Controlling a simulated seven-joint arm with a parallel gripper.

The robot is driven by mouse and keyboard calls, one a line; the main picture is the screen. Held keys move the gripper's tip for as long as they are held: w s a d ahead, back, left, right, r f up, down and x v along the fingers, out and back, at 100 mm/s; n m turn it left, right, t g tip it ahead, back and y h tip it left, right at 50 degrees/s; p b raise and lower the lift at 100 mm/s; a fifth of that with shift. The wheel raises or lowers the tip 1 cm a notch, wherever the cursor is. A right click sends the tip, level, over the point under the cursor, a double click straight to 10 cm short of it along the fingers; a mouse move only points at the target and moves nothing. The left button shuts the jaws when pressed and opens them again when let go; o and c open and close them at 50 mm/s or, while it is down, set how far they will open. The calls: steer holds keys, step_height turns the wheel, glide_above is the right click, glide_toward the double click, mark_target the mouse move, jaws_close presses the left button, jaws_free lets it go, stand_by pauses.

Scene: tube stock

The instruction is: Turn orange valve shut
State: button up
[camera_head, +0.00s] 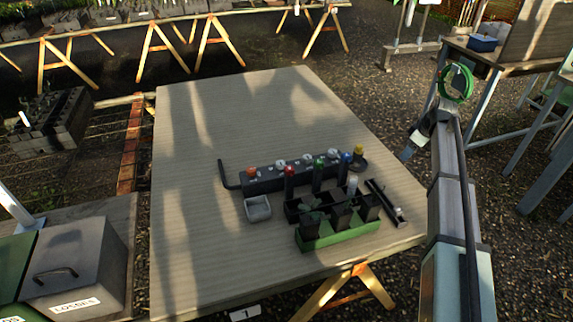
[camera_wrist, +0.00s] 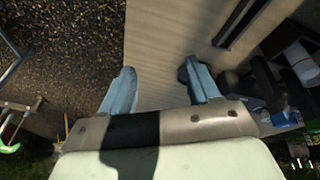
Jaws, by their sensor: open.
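The orange valve (camera_head: 251,171) is a small orange knob at the left end of a dark manifold bar (camera_head: 270,181) on the table, in the head view. Several white-topped, green, blue and yellow knobs or caps sit along and near that bar to its right. My gripper (camera_head: 407,149) is off the table's right edge, well right of the orange valve. In the wrist view, my gripper (camera_wrist: 160,86) has its two pale blue fingers apart with nothing between them. The orange valve cannot be made out in the wrist view.
Near the manifold are a small grey tray (camera_head: 258,217), a green-based rack with dark pots (camera_head: 338,236) and a narrow black tray (camera_head: 383,200). A black bent pipe (camera_head: 223,175) rises at the bar's left end. The table's (camera_head: 225,120) far and left areas are clear.

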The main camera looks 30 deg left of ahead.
steer(key=s+a+r+n+g, duration=0.1)
steer(key=s+a, duration=0.1)
steer(key=a, duration=0.6)
steer(key=s+a+r+n, duration=0.1)
steer(key=s+a+r, duration=0.15)
steer(key=a, duration=0.55)
step_height(320, 180, up, 6)
steer(key=n+g+h, duration=0.1)
steer(key=n+h, duration=0.2)
steer(key=n, duration=0.1)
glide_above(251, 169)
step_height(251, 169, down, 13)
steer(key=shift+f, duration=0.15)
steer(key=shift+c, duration=0.2)
steer(key=c, duration=1)
